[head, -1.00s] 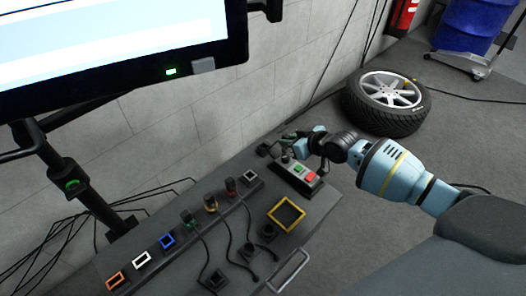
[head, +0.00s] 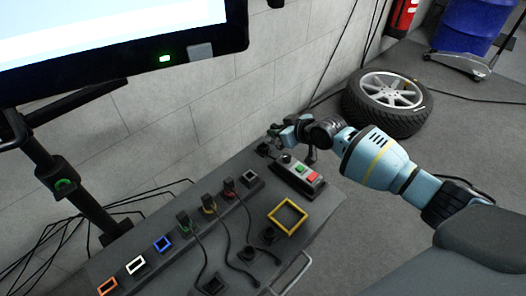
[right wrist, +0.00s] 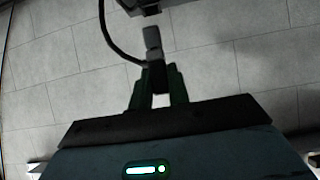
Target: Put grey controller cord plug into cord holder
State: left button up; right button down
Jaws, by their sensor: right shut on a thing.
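My right gripper (head: 277,137) is at the back right corner of the grey cart top, behind the button controller (head: 299,173). In the right wrist view its fingers (right wrist: 158,82) are shut on the cord plug (right wrist: 153,40), a small grey piece with a dark body. A black cord curves from the plug up to the left. In the head view the plug is too small to make out clearly. A grey-framed square socket (head: 251,178), possibly the cord holder, ends the row of coloured sockets; it looks empty. My left gripper is not in view.
Orange (head: 107,286), white (head: 136,262) and blue (head: 162,243) frames look empty. Green, orange and red sockets hold corded plugs. A yellow square frame (head: 272,217) lies on the cart. A monitor (head: 235,42) hangs above left; a tyre (head: 346,105) lies behind my arm.

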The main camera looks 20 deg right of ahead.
jog(key=shift+w+a+b, duration=0.2)
jog(key=shift+w+b, duration=0.15)
jog(key=shift+w, duration=0.2)
jog(key=shift+w+a+b, duration=0.2)
jog(key=shift+w+b, duration=0.15)
jog(key=shift+w, duration=0.15)
jog(key=shift+w+a+b, duration=0.3)
jog(key=shift+w+b, duration=0.35)
jog(key=shift+w, duration=0.2)
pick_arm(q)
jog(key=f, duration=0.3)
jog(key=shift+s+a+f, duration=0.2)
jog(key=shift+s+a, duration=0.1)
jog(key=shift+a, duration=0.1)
pick_arm(e)
jog(key=shift+w+a, duration=0.15)
jog(key=shift+w, duration=0.25)
pick_arm(q)
jog(key=shift+b, duration=0.3)
